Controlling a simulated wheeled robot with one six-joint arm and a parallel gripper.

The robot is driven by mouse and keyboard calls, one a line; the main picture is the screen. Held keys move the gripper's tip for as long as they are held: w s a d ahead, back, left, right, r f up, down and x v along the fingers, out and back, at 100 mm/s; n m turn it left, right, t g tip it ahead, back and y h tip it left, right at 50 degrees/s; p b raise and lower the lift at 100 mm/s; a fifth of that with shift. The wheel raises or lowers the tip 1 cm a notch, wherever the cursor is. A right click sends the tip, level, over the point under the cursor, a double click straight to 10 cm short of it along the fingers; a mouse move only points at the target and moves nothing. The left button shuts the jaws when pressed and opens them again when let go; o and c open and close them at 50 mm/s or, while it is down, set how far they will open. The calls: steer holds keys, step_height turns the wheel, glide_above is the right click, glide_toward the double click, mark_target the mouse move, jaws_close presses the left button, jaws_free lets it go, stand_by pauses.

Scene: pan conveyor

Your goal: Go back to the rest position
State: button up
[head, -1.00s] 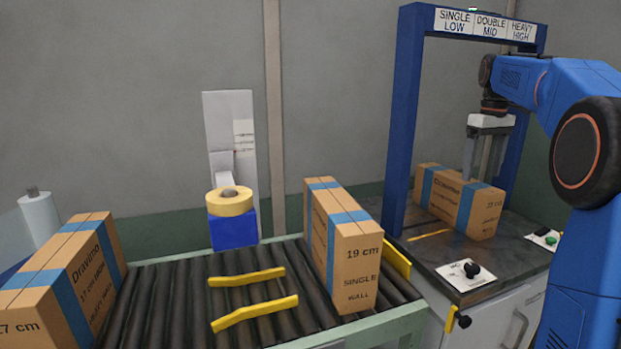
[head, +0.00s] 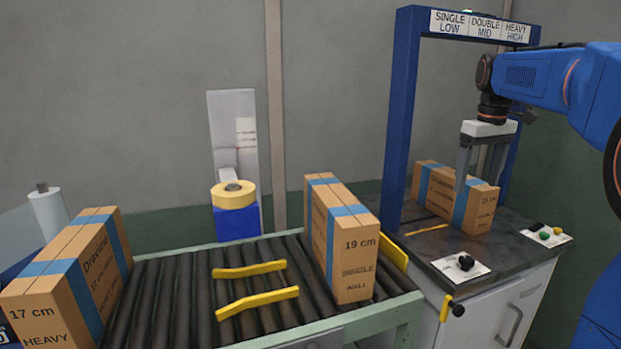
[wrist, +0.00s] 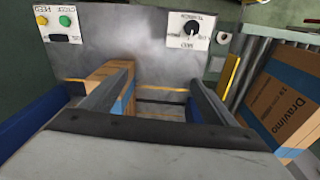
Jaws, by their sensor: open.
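My gripper (head: 480,172) is open and points down inside the blue frame (head: 402,120) at the right of the head view. A taped brown box (head: 435,193) lies on the dark bench under the frame, partly behind my fingers. In the wrist view my gripper's fingers (wrist: 160,88) stand wide apart with nothing held between them. The same box (wrist: 100,75) shows beside and partly behind the left finger; I cannot tell if they touch.
A "19 cm single wall" box (head: 350,262) and a "17 cm heavy" box (head: 45,305) stand on the roller conveyor (head: 180,290). Yellow guides (head: 250,270) lie between them. A knob panel (head: 462,268) and a button panel (head: 546,235) sit on the bench. A tape roll (head: 233,195) stands behind.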

steer(key=s+a+f+m+t, duration=0.1)
steer(key=s+a+f, duration=0.35)
steer(key=s, duration=0.45)
steer(key=s+a+f+m+t, duration=0.1)
steer(key=s+a+f, duration=0.3)
steer(key=s, duration=0.5)
steer(key=s+a+f+t, duration=0.1)
steer(key=s+a+f, duration=0.1)
steer(key=s+f, duration=0.4)
steer(key=s+a+f+m+t, duration=0.1)
steer(key=s+a+f, duration=0.1)
steer(key=s+f, duration=0.5)
steer(key=shift+s+a+f, duration=0.2)
steer(key=shift+s+a, duration=0.15)
steer(key=shift+s, duration=0.6)
